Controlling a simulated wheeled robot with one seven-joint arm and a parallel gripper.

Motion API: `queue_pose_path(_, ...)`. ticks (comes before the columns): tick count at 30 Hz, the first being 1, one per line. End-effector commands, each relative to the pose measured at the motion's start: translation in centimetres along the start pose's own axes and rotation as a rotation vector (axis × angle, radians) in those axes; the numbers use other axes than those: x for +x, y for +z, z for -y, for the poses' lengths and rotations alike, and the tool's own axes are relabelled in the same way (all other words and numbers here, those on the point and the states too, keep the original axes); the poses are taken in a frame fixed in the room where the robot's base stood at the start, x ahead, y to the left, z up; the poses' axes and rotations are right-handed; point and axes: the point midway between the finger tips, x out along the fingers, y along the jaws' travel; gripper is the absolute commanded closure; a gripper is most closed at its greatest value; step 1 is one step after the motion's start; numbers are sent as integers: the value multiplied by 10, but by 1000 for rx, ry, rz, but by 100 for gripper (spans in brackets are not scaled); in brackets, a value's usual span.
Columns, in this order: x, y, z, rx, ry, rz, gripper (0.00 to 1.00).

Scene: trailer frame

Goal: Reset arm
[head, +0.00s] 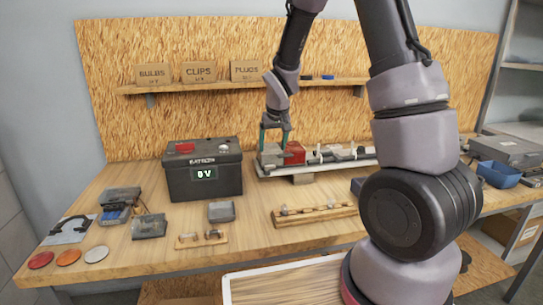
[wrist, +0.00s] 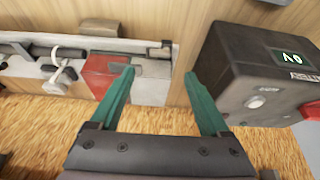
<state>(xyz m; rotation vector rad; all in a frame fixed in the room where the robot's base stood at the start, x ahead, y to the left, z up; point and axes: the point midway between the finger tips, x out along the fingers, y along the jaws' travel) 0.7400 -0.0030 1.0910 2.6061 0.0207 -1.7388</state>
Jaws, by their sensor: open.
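My gripper (head: 274,134) hangs at the back of the workbench, just right of the black battery box. In the wrist view its two green fingers (wrist: 160,74) are spread apart with nothing held between them. The left finger's tip overlaps the red block (wrist: 105,72) in that view; I cannot tell whether they touch. The red block also shows in the head view (head: 294,153), on a pale rail fixture (head: 325,163). The battery box (head: 203,170) reads "0 V" and lies to the right of the fingers in the wrist view (wrist: 255,75).
A shelf (head: 240,86) with boxes labelled BULBS, CLIPS and PLUGS runs behind my arm. Small grey trays, coloured discs (head: 68,257) and a wooden strip with pegs (head: 315,214) lie at the front. A blue bin (head: 498,174) stands at right. Bare wood lies around the wooden strip.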

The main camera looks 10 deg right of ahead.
Motion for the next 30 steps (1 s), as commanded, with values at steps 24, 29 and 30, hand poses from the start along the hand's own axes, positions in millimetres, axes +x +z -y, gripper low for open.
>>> queue_pose_path(24, -89, 5, -19, 90, -25, -33, 20)
queue_pose_path(29, -160, 25, -37, 185, -61, -68, 20)
queue_pose_path(30, -177, 32, -41, 207, -71, -76, 20)
